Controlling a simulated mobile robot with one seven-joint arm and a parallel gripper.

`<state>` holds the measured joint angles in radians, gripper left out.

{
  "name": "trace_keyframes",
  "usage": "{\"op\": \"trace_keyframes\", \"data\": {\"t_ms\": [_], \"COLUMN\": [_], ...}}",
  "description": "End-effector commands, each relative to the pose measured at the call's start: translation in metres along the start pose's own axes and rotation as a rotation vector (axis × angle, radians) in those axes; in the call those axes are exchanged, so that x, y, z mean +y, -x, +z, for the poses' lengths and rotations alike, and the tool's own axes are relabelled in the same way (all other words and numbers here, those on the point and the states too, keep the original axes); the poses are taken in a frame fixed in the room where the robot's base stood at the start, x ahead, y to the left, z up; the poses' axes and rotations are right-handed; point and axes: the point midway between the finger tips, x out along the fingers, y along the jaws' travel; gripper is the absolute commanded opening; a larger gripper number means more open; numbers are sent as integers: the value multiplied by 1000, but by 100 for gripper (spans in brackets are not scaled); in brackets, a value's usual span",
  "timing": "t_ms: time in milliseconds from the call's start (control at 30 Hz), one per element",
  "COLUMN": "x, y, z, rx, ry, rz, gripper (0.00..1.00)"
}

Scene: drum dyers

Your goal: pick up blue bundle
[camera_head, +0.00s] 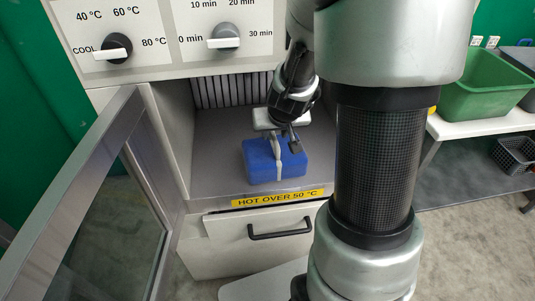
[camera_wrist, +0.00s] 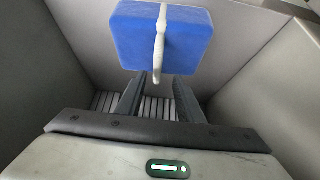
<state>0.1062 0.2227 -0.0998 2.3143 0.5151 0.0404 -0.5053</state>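The blue bundle (camera_head: 262,163) is a block with a pale strap around its middle. It sits on the floor of the open dryer compartment (camera_head: 215,180), near the front edge. My gripper (camera_head: 284,142) is just above it, reaching down. My gripper's two dark fingers (camera_wrist: 158,82) are spread apart, with the loop's lower end between the tips. The fingers are not closed on it. Whether a finger touches the bundle cannot be told.
The glass door (camera_head: 110,200) stands open at the left. A yellow "HOT OVER 50 °C" label (camera_head: 278,198) marks the front edge, above a drawer with a black handle (camera_head: 280,230). Compartment walls are close on both sides. A green tub (camera_head: 485,85) stands on a white table at right.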

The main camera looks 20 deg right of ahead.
Motion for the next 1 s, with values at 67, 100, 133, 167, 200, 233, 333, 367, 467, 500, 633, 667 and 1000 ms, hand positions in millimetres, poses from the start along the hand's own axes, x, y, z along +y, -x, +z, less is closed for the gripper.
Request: {"op": "trace_keyframes", "data": {"t_ms": [67, 100, 133, 167, 200, 233, 333, 367, 467, 500, 633, 667, 1000], "x": [0, 0, 0, 0, 0, 0, 2, 3, 6, 6, 5, 5, 5], "y": [-10, -13, -14, -14, -16, -18, -27, -31, -48, -54, -66, -67, -66], "z": [1, 0, 0, 0, 0, 0, 1, 2, 3, 2, 1, 0, 0], "rx": [0, 1, 1, 0, 0, 0, 0, 0, -1, -1, -1, -1, 0], "ry": [0, 0, 0, 0, 0, 0, 0, -1, -1, -2, 1, 1, 1], "rz": [0, 0, 0, 0, 0, 0, 0, 0, 0, 0, -1, -1, -1], "gripper": [34, 34, 34, 34, 34, 34, 34, 34, 34, 34, 34, 34, 9]}}
